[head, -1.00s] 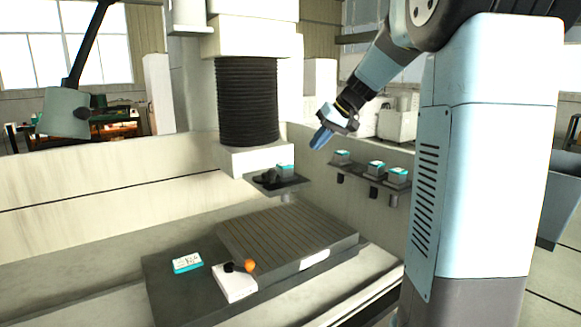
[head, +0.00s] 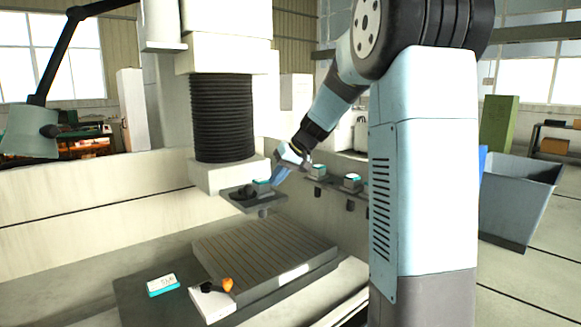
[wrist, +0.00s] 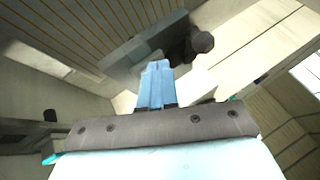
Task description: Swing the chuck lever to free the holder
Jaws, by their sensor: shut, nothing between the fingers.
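The chuck sits on a dark plate (head: 262,205) under the machine head's black bellows. A black lever with a rounded knob (head: 243,192) lies on its left part, and a teal-topped holder (head: 262,187) sits beside it. In the wrist view the dark knob (wrist: 203,42) is ahead and to the right of the fingertips. My gripper (head: 277,181) has its blue fingers shut and empty, close to the holder's right side in the head view. In the wrist view my gripper (wrist: 156,66) points toward the chuck; whether it touches anything cannot be told.
A rack to the right carries teal-topped holders (head: 352,181). Below is a slotted table (head: 262,252), with a white block bearing an orange knob (head: 227,285) and a teal-edged box (head: 162,284). A grey bin (head: 520,205) stands far right.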

